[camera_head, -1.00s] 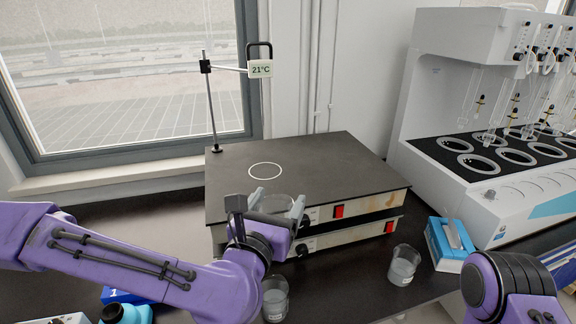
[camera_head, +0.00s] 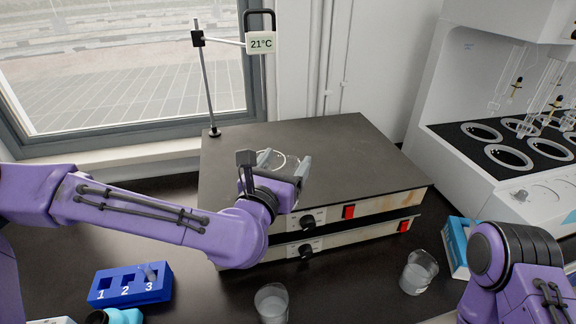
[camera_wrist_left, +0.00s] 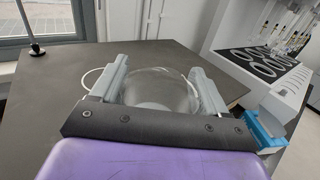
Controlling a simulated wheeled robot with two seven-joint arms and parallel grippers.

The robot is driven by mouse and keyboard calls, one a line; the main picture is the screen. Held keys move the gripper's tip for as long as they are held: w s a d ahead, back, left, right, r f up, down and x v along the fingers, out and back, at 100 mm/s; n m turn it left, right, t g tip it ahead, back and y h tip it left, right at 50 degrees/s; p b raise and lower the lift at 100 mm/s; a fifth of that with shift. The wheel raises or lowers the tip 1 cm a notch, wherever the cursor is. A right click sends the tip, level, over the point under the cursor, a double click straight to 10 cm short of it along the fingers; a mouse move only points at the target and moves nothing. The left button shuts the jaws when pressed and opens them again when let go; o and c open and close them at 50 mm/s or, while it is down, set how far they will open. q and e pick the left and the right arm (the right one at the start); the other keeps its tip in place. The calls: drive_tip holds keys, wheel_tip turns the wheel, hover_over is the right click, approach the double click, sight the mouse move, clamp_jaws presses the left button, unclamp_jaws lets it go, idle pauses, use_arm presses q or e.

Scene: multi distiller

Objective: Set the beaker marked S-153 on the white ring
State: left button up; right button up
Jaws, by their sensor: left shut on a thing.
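My left gripper (camera_head: 275,167) is shut on a clear glass beaker (camera_head: 284,159) above the dark hotplate top. In the left wrist view the beaker (camera_wrist_left: 160,88) sits between the two grey fingers, and no label can be read on it. The white ring (camera_wrist_left: 91,76) lies on the plate top, mostly hidden behind the gripper and beaker; only an arc of it shows, at the left finger. I cannot tell whether the beaker touches the plate. My right gripper is out of view; only part of the right arm shows.
The hotplate (camera_head: 340,150) has a front with red switches and black knobs. Two other beakers stand on the bench in front, one at centre (camera_head: 271,303) and one at right (camera_head: 418,272). A blue numbered rack (camera_head: 130,286) is at left. A thermometer stand (camera_head: 206,80) rises at back left.

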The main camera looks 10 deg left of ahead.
sight(278, 160)
use_arm(q)
drive_tip(key=w, duration=0.2)
drive_tip(key=w+a, duration=0.1)
drive_tip(key=shift+w+a+f, duration=0.1)
drive_tip(key=shift+w+f, duration=0.15)
drive_tip(key=shift+w, duration=0.05)
drive_tip(key=w+a+b, duration=0.1)
drive_tip(key=w+a, duration=0.2)
drive_tip(key=w, duration=0.5)
drive_tip(key=w+a+f, duration=0.1)
drive_tip(key=w+a, duration=0.2)
drive_tip(key=w, duration=0.5)
drive_tip(key=shift+a+b, duration=0.4)
drive_tip(key=shift+f+b, duration=1.1)
drive_tip(key=shift+b, duration=0.35)
drive_tip(key=o, duration=1.5)
drive_tip(key=shift+o, duration=0.5)
